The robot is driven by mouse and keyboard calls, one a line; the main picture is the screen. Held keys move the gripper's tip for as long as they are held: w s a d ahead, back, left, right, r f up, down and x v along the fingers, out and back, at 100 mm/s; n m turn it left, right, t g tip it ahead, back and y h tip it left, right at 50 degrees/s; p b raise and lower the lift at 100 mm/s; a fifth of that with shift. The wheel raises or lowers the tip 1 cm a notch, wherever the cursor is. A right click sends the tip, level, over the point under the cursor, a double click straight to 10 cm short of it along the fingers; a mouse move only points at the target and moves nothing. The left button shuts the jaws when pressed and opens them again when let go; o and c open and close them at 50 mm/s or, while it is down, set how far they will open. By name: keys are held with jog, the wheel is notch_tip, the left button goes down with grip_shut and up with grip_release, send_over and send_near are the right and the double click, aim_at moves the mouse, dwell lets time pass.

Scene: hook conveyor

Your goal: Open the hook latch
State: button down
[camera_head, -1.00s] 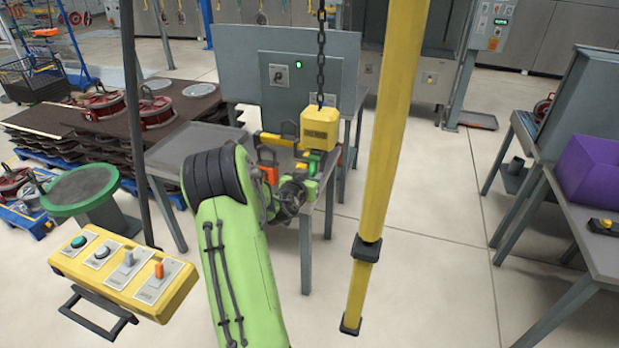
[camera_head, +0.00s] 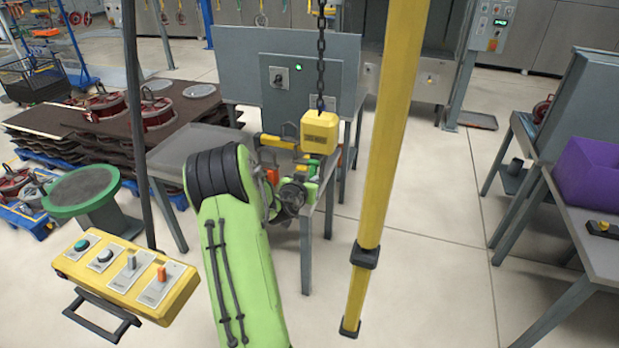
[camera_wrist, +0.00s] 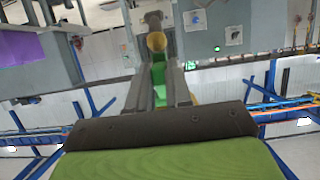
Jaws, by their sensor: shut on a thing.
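A yellow hook block (camera_head: 320,132) hangs from a dark chain over the grey table. My gripper (camera_head: 312,172) is right below the block at the end of my green arm; its fingers are small and partly covered in the head view. In the wrist view my gripper (camera_wrist: 160,82) has its two grey fingers close together around a green piece (camera_wrist: 158,72), which I take for the hook latch. A rounded yellow part (camera_wrist: 157,42) shows just beyond the fingertips. The hook's own shape and the latch's angle cannot be made out.
A yellow pole (camera_head: 385,150) stands in front, right of the arm. The grey table (camera_head: 180,145) with an upright panel (camera_head: 258,75) is behind the gripper. A yellow control box (camera_head: 125,275) is at lower left. A purple bin (camera_head: 590,170) sits at right. Floor between is clear.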

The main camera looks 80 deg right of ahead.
aim_at(311, 175)
jog(key=shift+a+r+y+p, duration=0.1)
jog(key=shift+r+y+p, duration=0.3)
jog(key=shift+p, duration=0.5)
jog(key=shift+a+r+y+p, duration=0.15)
jog(key=shift+r+y+p, duration=0.25)
jog(key=shift+p, duration=0.6)
jog(key=shift+a, duration=0.1)
jog(key=shift+a+r+y, duration=0.2)
jog(key=shift+r+y, duration=0.7)
jog(key=shift+y, duration=0.2)
jog(key=shift+w+a+r+y, duration=0.1)
jog(key=shift+a+r+y, duration=0.05)
jog(key=shift+y, duration=0.25)
